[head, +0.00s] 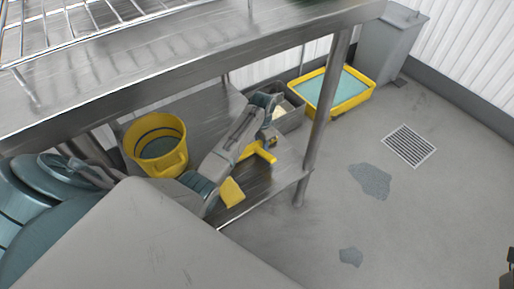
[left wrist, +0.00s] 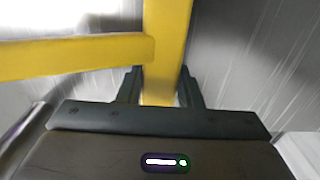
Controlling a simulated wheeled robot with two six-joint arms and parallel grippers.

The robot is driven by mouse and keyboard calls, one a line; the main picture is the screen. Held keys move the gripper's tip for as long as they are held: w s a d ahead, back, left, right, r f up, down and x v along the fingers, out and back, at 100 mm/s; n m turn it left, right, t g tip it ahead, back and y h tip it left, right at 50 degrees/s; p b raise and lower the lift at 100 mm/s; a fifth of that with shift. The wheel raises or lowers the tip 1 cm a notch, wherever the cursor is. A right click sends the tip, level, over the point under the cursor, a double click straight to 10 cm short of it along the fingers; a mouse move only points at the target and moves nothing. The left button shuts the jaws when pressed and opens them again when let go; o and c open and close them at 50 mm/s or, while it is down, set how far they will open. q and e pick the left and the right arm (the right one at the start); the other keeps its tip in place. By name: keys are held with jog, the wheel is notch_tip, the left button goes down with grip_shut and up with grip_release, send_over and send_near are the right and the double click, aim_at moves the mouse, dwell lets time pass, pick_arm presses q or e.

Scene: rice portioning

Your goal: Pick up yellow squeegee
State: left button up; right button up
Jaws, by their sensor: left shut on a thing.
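The yellow squeegee (head: 259,154) shows partly behind my left arm, over the lower shelf of the steel table. My left gripper (head: 268,135) is at it, partly hidden by the arm. In the left wrist view, a yellow bar of the squeegee (left wrist: 166,50) runs between the two fingers (left wrist: 162,92), which are shut on it. A second yellow bar branches off to the left. A yellow block (head: 232,192) also shows beside the arm; I cannot tell whether it belongs to the squeegee. My right gripper is not clearly in view.
A yellow bucket (head: 157,145) stands on the lower shelf (head: 205,112), left of my arm. The tabletop (head: 170,55) is above, with a table leg (head: 318,125) right of the gripper. A grey tub (head: 290,122) and yellow tray (head: 364,97) stand behind. Floor at right is open.

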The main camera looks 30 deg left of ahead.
pick_arm(q)
jog(key=shift+r, duration=0.1)
notch_tip(320, 180, up, 10)
jog(key=p, duration=0.4)
jog(key=shift+o, duration=1.3)
grip_shut()
